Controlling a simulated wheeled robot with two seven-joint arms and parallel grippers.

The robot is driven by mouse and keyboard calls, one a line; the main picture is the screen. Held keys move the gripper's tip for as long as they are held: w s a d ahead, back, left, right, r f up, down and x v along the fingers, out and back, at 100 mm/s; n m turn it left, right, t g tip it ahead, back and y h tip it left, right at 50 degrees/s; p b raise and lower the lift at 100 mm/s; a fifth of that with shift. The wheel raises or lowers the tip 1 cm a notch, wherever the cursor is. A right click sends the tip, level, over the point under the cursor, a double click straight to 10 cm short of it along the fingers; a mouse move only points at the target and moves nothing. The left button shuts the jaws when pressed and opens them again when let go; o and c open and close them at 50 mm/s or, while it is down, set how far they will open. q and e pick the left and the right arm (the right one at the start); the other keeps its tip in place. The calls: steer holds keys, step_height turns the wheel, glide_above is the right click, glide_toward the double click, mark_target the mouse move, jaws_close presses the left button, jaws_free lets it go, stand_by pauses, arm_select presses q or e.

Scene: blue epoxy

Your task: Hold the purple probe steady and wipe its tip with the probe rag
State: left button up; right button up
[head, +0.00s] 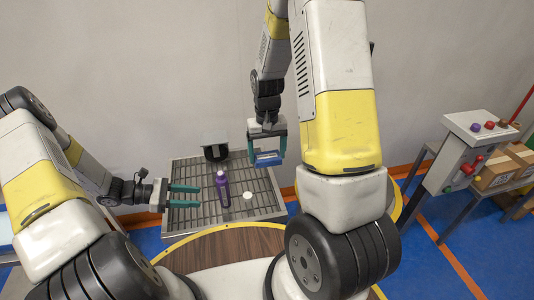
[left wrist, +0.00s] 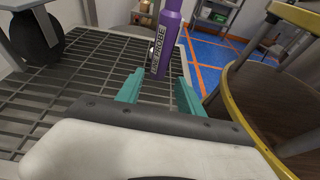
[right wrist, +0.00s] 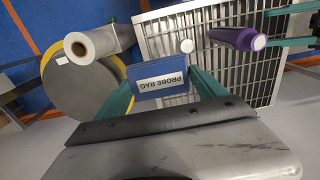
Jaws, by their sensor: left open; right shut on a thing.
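The purple probe (head: 222,188) stands upright on the grated tray (head: 262,207), with a narrower neck and pale tip on top. My left gripper (head: 185,196) is open, to the left of the probe; in the left wrist view the probe (left wrist: 166,40) stands just beyond the fingertips, its label partly readable. My right gripper (head: 268,145) is shut on the blue probe rag (head: 268,159), held above the tray to the right of the probe. The right wrist view shows the rag (right wrist: 150,73), labelled PROBE RAG, between the fingers, and the probe (right wrist: 232,38) apart from it.
A small white round thing (head: 248,195) lies on the tray right of the probe. A dark object (head: 215,150) stands at the tray's back. A control box (head: 478,135) with coloured knobs and a cardboard box (head: 503,168) are far right.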

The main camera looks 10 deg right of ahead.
mark_target(222, 199)
arm_select(q)
steer(key=shift+d+f, duration=0.2)
steer(key=shift+f, duration=0.35)
steer(key=x, duration=0.9)
steer(key=shift+d, duration=0.35)
jaws_close()
stand_by(0.4)
